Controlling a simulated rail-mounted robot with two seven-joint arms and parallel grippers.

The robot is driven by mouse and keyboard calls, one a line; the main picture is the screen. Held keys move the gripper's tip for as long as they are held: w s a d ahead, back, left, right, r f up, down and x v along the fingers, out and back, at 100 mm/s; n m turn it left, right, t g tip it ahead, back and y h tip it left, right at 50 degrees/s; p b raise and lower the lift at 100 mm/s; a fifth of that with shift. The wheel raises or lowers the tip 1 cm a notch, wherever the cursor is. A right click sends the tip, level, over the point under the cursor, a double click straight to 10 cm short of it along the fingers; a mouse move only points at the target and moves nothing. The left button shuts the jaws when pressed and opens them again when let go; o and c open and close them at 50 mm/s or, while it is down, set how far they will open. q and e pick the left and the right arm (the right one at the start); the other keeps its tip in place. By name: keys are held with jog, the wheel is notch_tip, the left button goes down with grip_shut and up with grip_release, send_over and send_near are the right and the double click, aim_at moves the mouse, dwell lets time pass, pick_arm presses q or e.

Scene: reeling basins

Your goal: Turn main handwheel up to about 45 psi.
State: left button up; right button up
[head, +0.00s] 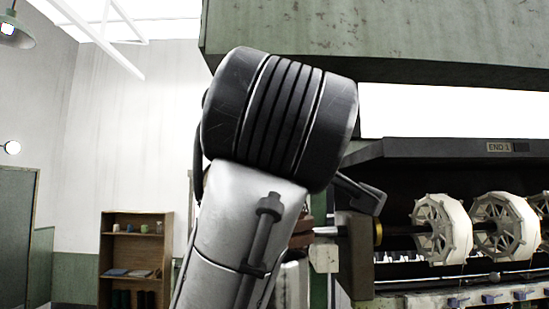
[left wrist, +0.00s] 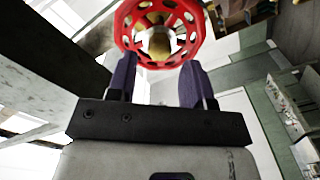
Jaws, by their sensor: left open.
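A red handwheel (left wrist: 123,27) with holes around its rim and a brass-coloured hub (left wrist: 159,46) shows at the top of the left wrist view, its upper edge cut off. My left gripper (left wrist: 157,68) is open, with two purple fingers pointing at the wheel. The fingertips are near the wheel's lower rim, one to each side; I cannot tell whether they touch it. Nothing is seen held between them. In the head view my arm fills the middle and hides the handwheel and the gripper. No pressure gauge can be made out. My right gripper is in neither view.
A reeling machine with several white reels (head: 441,229) stands at the right, under a green overhead housing (head: 400,35). A wooden shelf (head: 135,220) stands at the back left. In the left wrist view, a dark beam runs along the left side.

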pick_arm(q)
jog(key=shift+w+m, duration=0.15)
jog(key=shift+m, duration=0.25)
jog(key=w+p, duration=0.1)
jog(key=w, duration=0.1)
jog(key=shift+w+p, duration=0.35)
jog(key=shift+w, duration=0.05)
jog(key=shift+c, duration=0.2)
